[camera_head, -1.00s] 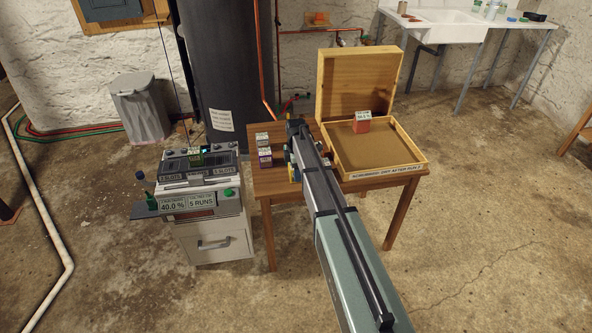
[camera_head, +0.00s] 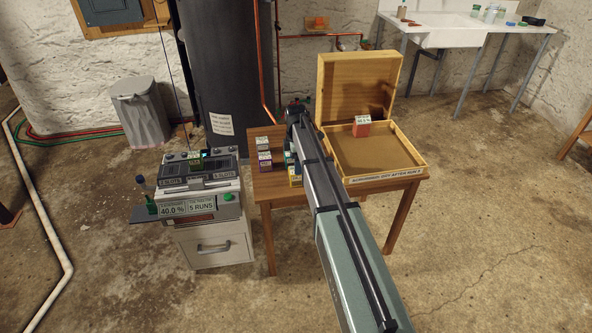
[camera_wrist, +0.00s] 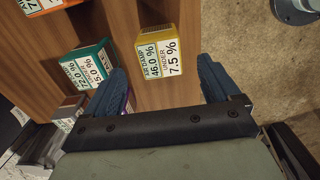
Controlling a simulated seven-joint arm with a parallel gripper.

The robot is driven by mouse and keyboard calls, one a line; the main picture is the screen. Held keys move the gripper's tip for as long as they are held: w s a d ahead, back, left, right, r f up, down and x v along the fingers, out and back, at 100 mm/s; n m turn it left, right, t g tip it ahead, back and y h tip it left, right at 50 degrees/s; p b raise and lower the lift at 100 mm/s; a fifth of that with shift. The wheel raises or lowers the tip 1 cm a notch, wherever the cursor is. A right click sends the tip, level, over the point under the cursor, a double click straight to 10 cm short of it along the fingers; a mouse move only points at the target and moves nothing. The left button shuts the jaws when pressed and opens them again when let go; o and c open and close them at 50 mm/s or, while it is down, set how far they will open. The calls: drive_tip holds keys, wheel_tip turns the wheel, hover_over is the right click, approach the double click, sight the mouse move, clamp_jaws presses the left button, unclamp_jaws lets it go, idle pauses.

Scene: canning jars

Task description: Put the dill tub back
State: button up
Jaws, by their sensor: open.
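No name on any tub is legible to me as dill, so I cannot tell which one it is. A yellow tub (camera_wrist: 158,52) with a white label reading 46.0 % and under 7.5 % shows between my open fingers in the wrist view. My gripper (camera_wrist: 161,68) holds nothing, and I cannot tell its height above the table. A teal tub (camera_wrist: 88,68) stands left of my left finger. In the head view my arm partly covers the yellow tub (camera_head: 295,179) and teal tub (camera_head: 289,158); the fingers are hidden there.
More tubs (camera_head: 264,160) stand at the wooden table's left side. A red tub (camera_head: 361,127) is in the open wooden box (camera_head: 388,180) at right. A green-fronted tub (camera_head: 194,160) sits on the grey machine (camera_head: 200,185), left of the table.

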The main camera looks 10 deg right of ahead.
drive_tip(key=shift+r, duration=2.65)
